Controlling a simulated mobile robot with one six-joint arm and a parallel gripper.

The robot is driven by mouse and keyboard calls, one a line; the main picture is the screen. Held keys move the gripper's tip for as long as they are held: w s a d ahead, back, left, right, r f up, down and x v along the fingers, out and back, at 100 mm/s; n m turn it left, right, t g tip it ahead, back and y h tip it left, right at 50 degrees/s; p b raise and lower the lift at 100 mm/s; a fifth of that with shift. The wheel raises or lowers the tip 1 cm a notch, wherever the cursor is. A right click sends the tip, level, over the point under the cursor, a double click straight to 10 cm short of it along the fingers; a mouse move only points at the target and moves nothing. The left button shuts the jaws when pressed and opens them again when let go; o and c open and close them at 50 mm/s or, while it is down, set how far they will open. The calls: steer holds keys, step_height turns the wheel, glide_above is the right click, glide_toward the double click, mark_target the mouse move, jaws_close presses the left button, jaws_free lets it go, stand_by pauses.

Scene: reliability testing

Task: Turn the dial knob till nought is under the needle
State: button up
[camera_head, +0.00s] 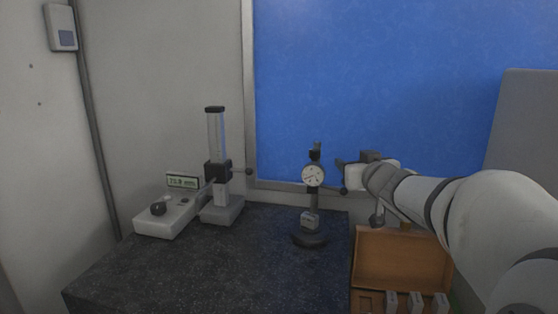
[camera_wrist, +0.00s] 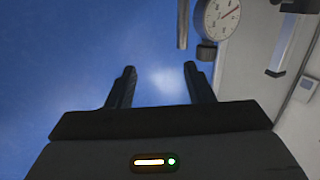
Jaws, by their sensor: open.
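The dial gauge (camera_head: 313,176) has a round white face and stands upright on a post with a dark round base. In the wrist view the dial (camera_wrist: 222,18) is cut off by the top edge, with a reddish needle pointing to its upper right. The numerals are too small to read. A dark knob (camera_wrist: 207,51) sticks out at the dial's rim. My gripper (camera_wrist: 160,68) is open, with nothing between its fingers; the knob lies beyond and to the right of the right fingertip. In the head view my gripper (camera_head: 342,176) is just right of the dial.
A height gauge (camera_head: 215,170) and a grey box (camera_head: 168,215) with a black knob and a lit display stand left on the dark speckled slab (camera_head: 230,270). A wooden case (camera_head: 402,257) stands open at the right, below my arm. A blue board (camera_head: 400,80) is behind.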

mark_target(319, 154)
steer(key=w+a+n+y, duration=0.1)
steer(key=y, duration=0.2)
steer(key=w+a+n+g+y, duration=0.1)
steer(key=n+y, duration=0.1)
steer(key=w+a+n+y+b, duration=0.1)
steer(key=n+y, duration=0.1)
steer(key=y, duration=0.1)
steer(key=shift+a+g+y, duration=0.3)
steer(key=shift+a+g, duration=0.05)
steer(key=shift+g, duration=0.05)
steer(key=p+x, duration=0.1)
steer(key=x, duration=0.6)
steer(key=shift+s, duration=0.1)
